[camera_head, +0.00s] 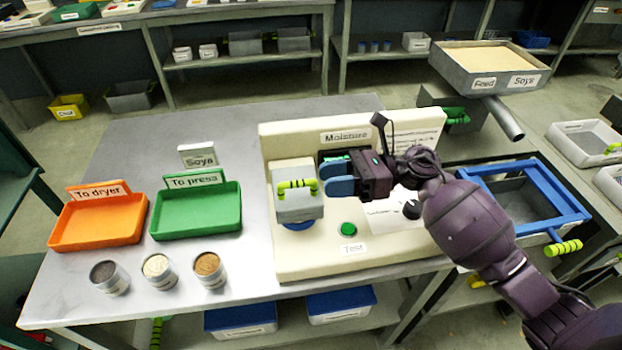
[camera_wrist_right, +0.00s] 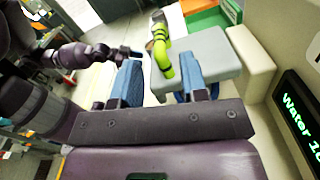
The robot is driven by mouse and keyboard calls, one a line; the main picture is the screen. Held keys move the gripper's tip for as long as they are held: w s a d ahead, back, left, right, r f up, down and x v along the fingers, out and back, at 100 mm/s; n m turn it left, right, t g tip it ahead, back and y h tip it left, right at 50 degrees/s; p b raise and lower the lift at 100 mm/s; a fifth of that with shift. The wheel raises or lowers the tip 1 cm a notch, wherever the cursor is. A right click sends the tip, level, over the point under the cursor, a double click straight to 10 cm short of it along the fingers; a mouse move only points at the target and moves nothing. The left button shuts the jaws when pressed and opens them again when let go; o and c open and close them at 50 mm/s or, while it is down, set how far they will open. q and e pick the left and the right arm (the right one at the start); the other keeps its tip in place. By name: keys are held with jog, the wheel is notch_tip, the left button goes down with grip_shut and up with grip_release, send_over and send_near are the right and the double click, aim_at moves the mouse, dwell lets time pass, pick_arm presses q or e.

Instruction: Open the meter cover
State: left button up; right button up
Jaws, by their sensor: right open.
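The moisture meter (camera_head: 290,257) is a cream panel on the metal table. Its grey box-like cover (camera_head: 296,207) is down at the panel's left side and has a yellow-green handle (camera_head: 297,184) with black bands. My right gripper (camera_head: 326,177) is open, its blue fingers pointing left, just right of the handle. In the right wrist view the handle (camera_wrist_right: 163,62) shows in the gap between the fingers, beyond or at their tips; I cannot tell whether they touch. My left gripper (camera_wrist_right: 127,54) seems to show small behind a finger in the wrist view; its jaws are unclear.
Left of the meter are an orange tray (camera_head: 99,238), a green tray (camera_head: 215,228) and three sample cups, one a grey cup (camera_head: 108,277). A green button (camera_head: 349,229) and black knob (camera_head: 412,209) are on the panel. A blue-framed bin (camera_head: 500,168) stands right.

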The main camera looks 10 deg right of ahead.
aim_at(311, 179)
jog(key=shift+a, duration=2.1)
grip_shut()
